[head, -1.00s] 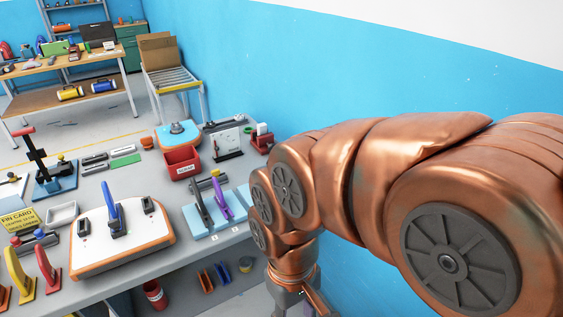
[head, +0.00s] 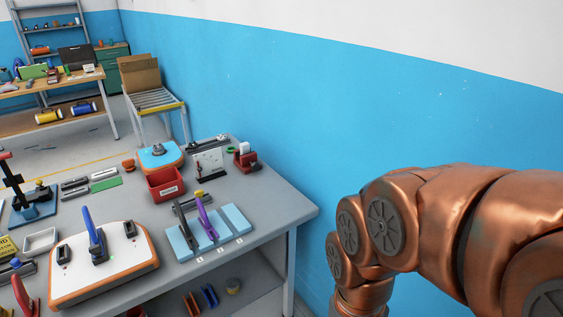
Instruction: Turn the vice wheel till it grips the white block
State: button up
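A small red device (head: 246,161) with a white block (head: 244,147) at its top stands at the far right corner of the grey bench. It looks like the vice, with a dark part at its right side. It is too small to tell which part is the wheel or whether the jaws touch the block. My copper arm comes in from the right and bends down, right of the bench and apart from it. My gripper is below the bottom edge of the picture, so its fingers are hidden.
On the grey bench (head: 275,204) stand a red bin (head: 166,184), a white upright plate (head: 209,162), light-blue boards (head: 236,218) and an orange-edged white board (head: 75,275). A blue wall (head: 300,110) runs close behind the bench. Open space lies between bench and arm.

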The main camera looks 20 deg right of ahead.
aim_at(255, 167)
jog(key=z, duration=0.05)
jog(key=i, duration=1.5)
jog(key=u, duration=1.8)
